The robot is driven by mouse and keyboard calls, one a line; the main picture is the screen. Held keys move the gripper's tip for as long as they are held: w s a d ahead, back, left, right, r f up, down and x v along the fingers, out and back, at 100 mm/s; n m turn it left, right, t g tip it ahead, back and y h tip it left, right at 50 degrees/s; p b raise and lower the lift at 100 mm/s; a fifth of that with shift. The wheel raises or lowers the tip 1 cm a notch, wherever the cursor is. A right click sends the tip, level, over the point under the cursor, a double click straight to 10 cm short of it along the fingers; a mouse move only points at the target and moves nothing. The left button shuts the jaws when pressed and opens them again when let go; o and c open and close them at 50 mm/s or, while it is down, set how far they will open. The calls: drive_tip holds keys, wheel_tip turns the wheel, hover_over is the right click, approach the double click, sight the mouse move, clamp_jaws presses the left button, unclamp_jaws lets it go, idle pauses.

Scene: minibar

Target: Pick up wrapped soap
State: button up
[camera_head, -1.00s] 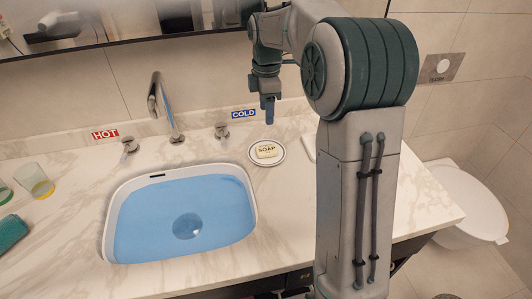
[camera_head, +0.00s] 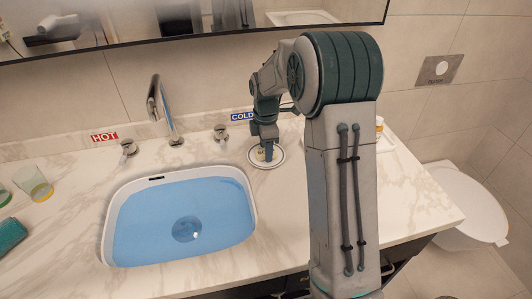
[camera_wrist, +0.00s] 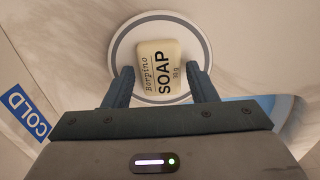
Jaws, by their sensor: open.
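The wrapped soap (camera_wrist: 158,70) is a cream bar with black lettering, lying on a round white dish with a dark ring (camera_wrist: 207,52). In the wrist view it lies between the two blue fingers of my gripper (camera_wrist: 160,84), with a visible gap on each side. My gripper is open and low over the dish. In the head view my gripper (camera_head: 265,152) hides most of the soap, and the rim of the dish (camera_head: 279,162) shows around the fingers.
The blue sink basin (camera_head: 185,215) lies left of the dish. The cold tap handle (camera_head: 221,132) and the COLD label (camera_head: 242,117) stand close behind and left. The faucet (camera_head: 160,105) and wall mirror are farther back.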

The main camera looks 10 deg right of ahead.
drive_tip(key=shift+f, duration=0.2)
drive_tip(key=c, duration=0.7)
drive_tip(key=shift+c, duration=0.2)
drive_tip(key=shift+r, duration=0.1)
